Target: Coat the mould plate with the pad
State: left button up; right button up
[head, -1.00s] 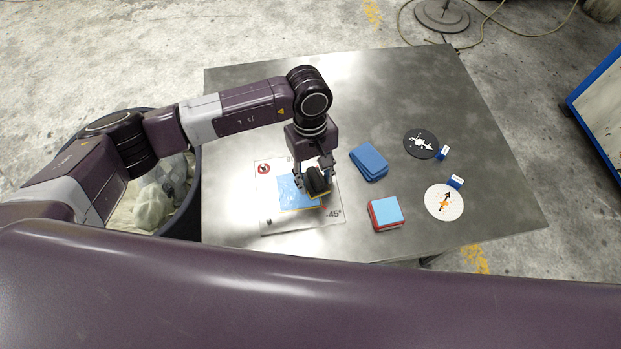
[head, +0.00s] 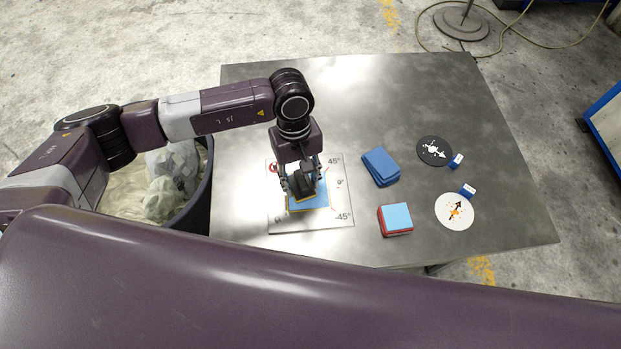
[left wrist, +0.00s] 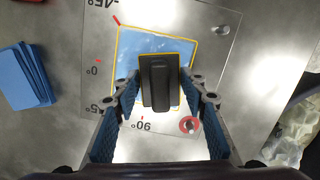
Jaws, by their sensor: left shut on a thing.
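The mould plate (head: 340,208) lies flat on the table, marked with angles, and bears a blue square (head: 318,201) outlined in yellow. The plate also shows in the left wrist view (left wrist: 100,60), with the blue square (left wrist: 135,48). My left gripper (head: 303,185) points down over the plate, shut on the dark pad (left wrist: 160,85) by its raised grip. The pad covers part of the blue square; I cannot tell whether it is touching. The gripper hides part of the pad in the head view. My right gripper is not in view.
A blue stack (head: 381,167) and a red stack with a light blue top (head: 396,219) stand right of the plate. A black disc (head: 433,151) and a white disc (head: 454,211) lie further right. A bin (head: 205,205) stands left of the table. The back of the table is clear.

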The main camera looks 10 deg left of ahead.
pick_arm(q)
jog(key=shift+s+a, duration=0.25)
jog(key=shift+a, duration=0.5)
jog(key=shift+s+a, duration=0.2)
jog(key=shift+a, duration=0.55)
jog(key=shift+d+r, duration=0.1)
jog(key=shift+r, duration=0.5)
notch_tip(320, 180, up, 6)
jog(key=p, duration=0.2)
jog(key=shift+p, duration=0.4)
jog(key=shift+w, duration=0.1)
